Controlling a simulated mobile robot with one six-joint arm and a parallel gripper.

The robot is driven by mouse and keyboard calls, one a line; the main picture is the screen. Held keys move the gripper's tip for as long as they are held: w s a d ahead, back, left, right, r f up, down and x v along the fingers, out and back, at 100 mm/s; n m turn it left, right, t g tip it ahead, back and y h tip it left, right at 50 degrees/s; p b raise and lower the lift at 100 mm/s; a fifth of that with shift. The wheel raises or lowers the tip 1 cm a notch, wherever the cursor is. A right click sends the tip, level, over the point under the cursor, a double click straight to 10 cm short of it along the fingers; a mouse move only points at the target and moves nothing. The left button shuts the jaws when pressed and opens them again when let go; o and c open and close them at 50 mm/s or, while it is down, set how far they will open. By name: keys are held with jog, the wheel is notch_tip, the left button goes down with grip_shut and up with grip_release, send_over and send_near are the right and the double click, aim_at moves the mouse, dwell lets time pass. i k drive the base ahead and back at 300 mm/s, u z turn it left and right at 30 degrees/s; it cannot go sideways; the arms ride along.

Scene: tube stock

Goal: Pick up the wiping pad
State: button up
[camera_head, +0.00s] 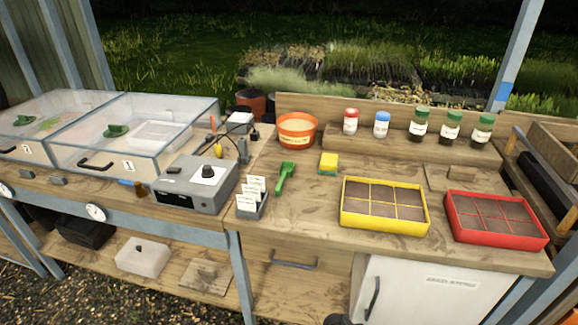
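A small yellow block with a green lower layer, which looks like the wiping pad (328,162), lies on the wooden bench top. It sits between the green scoop and the raised back shelf, with bare wood around it. Its top and front faces show, and nothing covers it. My gripper cannot be made out in this view. Only a small dark shape shows at the bottom edge, and I cannot tell what it is.
Near the pad are a green scoop (286,176), an orange tub (297,131), a yellow seed tray (384,222) and a red seed tray (494,238). Several jars stand on the back shelf (400,145). A grey device (191,195) and label holder (252,209) stand left.

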aim_at(329, 164)
jog(key=z, duration=0.05)
jog(key=k, duration=0.25)
jog(key=u, duration=1.8)
jog(key=k, duration=0.65)
jog(key=z, duration=0.4)
jog(key=i, duration=1.65)
jog(key=u, duration=0.35)
